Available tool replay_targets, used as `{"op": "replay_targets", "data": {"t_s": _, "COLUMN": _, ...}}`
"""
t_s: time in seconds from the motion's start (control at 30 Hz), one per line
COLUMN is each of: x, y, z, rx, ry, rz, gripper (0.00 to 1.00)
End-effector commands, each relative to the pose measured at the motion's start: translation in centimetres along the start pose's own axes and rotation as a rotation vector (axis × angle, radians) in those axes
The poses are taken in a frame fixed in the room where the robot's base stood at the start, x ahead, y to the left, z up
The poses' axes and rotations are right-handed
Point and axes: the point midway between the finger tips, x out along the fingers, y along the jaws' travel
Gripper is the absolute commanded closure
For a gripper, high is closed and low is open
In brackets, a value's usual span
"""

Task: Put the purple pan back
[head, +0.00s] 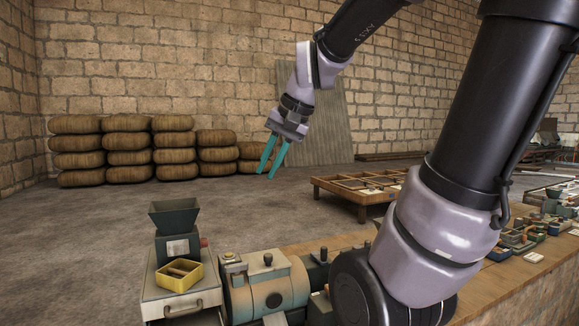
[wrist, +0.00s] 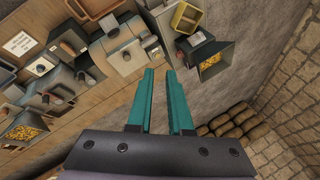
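I cannot make out a purple pan in either view. My gripper (head: 267,174) has two teal fingers and hangs in the air above the floor, beyond the machines on the bench. In the wrist view my gripper (wrist: 162,72) shows a gap between the two fingers, with nothing held between them. My arm hides part of the bench at the right of the head view.
A dark hopper (head: 175,216) and a yellow box (head: 180,275) stand at the bench's left end. A teal-banded machine (head: 266,286) is beside them. A low wooden table (head: 345,196) and stacked brown sacks (head: 129,153) stand behind. Open floor lies between.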

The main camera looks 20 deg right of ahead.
Motion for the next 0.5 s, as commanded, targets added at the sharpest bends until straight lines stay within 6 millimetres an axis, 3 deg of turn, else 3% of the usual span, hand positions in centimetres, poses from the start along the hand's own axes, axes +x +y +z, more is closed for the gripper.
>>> {"op": "replay_targets", "data": {"t_s": 0.1, "x": -2.1, "y": 2.0, "z": 1.8, "rx": -0.104, "ry": 0.103, "rz": 0.002, "gripper": 0.82}}
{"op": "replay_targets", "data": {"t_s": 0.2, "x": -2.9, "y": 3.2, "z": 2.6, "rx": -0.158, "ry": 0.156, "rz": 0.007, "gripper": 0.82}}
{"op": "replay_targets", "data": {"t_s": 0.5, "x": -3.4, "y": 4.0, "z": 3.1, "rx": -0.197, "ry": 0.191, "rz": 0.012, "gripper": 0.82}}
